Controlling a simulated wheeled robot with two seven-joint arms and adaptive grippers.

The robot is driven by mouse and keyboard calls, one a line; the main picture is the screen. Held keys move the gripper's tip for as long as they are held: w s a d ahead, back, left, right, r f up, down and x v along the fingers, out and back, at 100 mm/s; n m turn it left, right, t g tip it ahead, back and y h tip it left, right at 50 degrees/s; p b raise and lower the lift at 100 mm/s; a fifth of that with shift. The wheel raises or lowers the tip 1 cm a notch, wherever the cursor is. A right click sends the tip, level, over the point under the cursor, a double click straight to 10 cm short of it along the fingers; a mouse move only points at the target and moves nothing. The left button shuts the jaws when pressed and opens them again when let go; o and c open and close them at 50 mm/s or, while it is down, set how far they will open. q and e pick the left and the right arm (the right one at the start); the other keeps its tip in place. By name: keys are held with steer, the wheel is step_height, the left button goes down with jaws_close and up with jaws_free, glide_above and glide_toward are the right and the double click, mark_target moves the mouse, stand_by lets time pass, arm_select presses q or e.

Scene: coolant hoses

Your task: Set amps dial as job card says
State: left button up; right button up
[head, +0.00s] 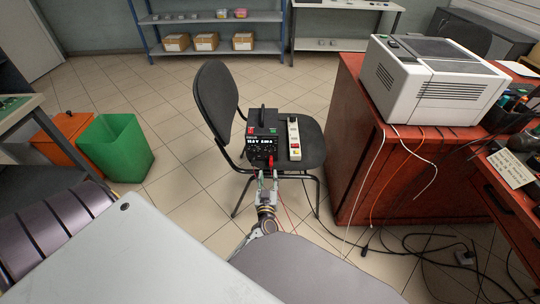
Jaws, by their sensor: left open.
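The black power supply (262,143) stands on the seat of a dark chair. Its lit display shows on the front face, with small knobs below it; the digits are too small to read surely, and I cannot tell which knob is the amps dial. My left gripper (267,176) is open, just in front of the lower front face, near the knobs; I cannot tell whether it touches one. My right gripper is not in view.
A white power strip (294,138) lies beside the supply on the chair (215,95). A red cabinet (400,170) bearing a white machine (435,80) stands to the right. Loose cables (430,240) lie on the floor. Green (115,147) and orange bins (68,130) stand left.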

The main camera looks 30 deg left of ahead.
arm_select(q)
steer(key=shift+w, duration=0.15)
steer(key=b, duration=0.3)
glide_toward(270, 152)
steer(key=x, duration=0.7)
steer(key=shift+b, duration=0.3)
steer(key=shift+w+a, duration=0.3)
steer(key=shift+w, duration=0.3)
steer(key=shift+w+a, duration=0.1)
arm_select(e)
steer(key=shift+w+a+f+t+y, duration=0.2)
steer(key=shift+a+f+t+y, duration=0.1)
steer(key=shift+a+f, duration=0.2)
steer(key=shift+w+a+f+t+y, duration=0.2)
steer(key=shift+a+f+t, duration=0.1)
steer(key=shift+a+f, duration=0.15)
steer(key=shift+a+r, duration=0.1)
arm_select(q)
steer(key=shift+c, duration=0.5)
jaws_close()
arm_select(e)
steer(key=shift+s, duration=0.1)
